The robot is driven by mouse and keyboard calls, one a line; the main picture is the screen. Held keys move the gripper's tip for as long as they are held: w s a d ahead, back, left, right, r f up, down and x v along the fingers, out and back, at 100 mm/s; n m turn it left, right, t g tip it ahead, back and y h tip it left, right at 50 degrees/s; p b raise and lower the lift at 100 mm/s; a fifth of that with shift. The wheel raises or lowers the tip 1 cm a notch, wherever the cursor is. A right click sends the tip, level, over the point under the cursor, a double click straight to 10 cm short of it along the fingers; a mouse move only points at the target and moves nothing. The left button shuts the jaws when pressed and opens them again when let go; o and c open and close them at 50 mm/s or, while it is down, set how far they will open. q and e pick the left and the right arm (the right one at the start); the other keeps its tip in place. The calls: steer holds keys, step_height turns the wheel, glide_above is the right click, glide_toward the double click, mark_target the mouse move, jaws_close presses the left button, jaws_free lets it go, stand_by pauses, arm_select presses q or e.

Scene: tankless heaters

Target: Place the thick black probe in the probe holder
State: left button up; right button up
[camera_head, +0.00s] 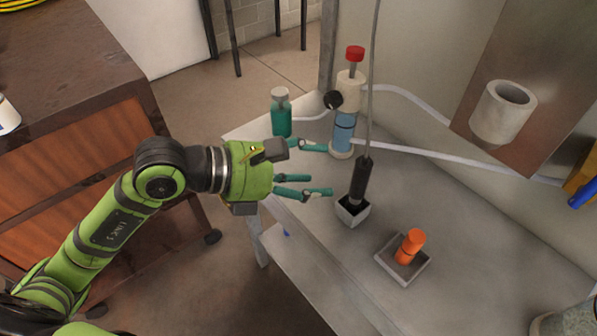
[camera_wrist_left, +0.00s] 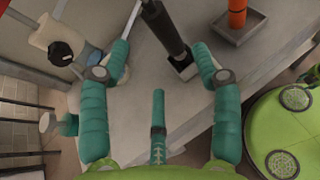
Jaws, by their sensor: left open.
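The thick black probe (camera_head: 360,181) stands nearly upright with its lower end in a small square grey holder (camera_head: 351,211) on the table. A thin grey cable rises from its top. My left gripper (camera_head: 322,170) is open, its teal fingers to the left of the probe and apart from it. In the left wrist view the probe (camera_wrist_left: 166,28) and its holder (camera_wrist_left: 184,69) show beyond the open fingers (camera_wrist_left: 160,65), with nothing between the fingers. I cannot see my right gripper.
An orange cylinder (camera_head: 409,248) stands in a square grey tray (camera_head: 386,262) to the right. A glass column with a red knob (camera_head: 354,53) and a teal bottle (camera_head: 281,118) stand behind the gripper. A white cup-like holder (camera_head: 492,122) is on the wall panel. The table front (camera_head: 330,262) is clear.

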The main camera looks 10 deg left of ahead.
arm_select(q)
steer(key=shift+v, duration=1.1)
